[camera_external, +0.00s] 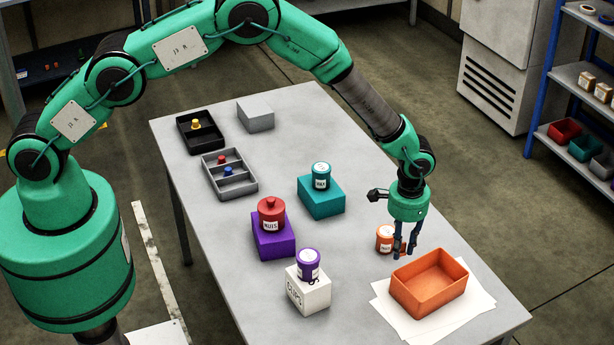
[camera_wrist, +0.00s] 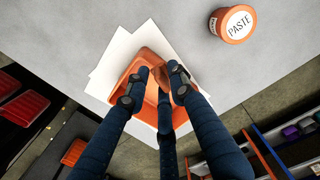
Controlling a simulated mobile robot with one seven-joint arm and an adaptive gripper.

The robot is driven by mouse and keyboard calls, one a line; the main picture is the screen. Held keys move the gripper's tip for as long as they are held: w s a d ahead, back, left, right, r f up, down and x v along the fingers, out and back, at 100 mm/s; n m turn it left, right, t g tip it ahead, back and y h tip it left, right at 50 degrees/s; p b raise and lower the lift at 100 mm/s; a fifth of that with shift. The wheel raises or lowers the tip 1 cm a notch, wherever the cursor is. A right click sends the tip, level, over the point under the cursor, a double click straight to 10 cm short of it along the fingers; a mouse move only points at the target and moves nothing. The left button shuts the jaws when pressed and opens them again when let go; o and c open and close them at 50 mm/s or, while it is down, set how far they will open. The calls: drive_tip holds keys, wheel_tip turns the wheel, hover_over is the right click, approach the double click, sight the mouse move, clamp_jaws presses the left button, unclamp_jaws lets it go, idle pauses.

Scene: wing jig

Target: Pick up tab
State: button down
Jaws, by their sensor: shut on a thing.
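My gripper (camera_external: 404,249) points down just behind and left of the orange tray (camera_external: 425,303) in the external view. In the wrist view, my gripper (camera_wrist: 158,72) is shut on a small brown-orange piece, the tab (camera_wrist: 160,77), between its dark blue fingers. Part of the tab is hidden by the fingers, and its full shape is unclear. The tray (camera_wrist: 150,56) lies below the fingers in the wrist view. In the external view the tab is hard to tell apart from the fingers and the orange jar behind them.
An orange jar (camera_external: 384,239), labelled PASTE in the wrist view (camera_wrist: 231,25), stands close beside my gripper. White sheets (camera_external: 472,317) lie under the tray. Purple (camera_external: 271,243), teal (camera_external: 321,200) and white (camera_external: 307,294) blocks carry jars. A grey divided tray (camera_external: 240,187) sits farther back.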

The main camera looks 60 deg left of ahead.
drive_tip(key=s+a+r+b, duration=0.1)
drive_tip(key=s+a, duration=0.3)
drive_tip(key=s, duration=0.8)
drive_tip(key=shift+s+r, duration=0.2)
drive_tip(key=shift+s, duration=0.15)
drive_tip(key=shift+w, duration=0.1)
drive_tip(key=n+b, duration=0.2)
drive_tip(key=b, duration=1.6)
hover_over(419, 296)
drive_tip(key=shift+f, duration=1.1)
drive_tip(key=shift+f, duration=0.1)
drive_tip(key=shift+f+b, duration=0.5)
drive_tip(key=shift+f, duration=2.5)
drive_tip(key=shift+f, duration=0.1)
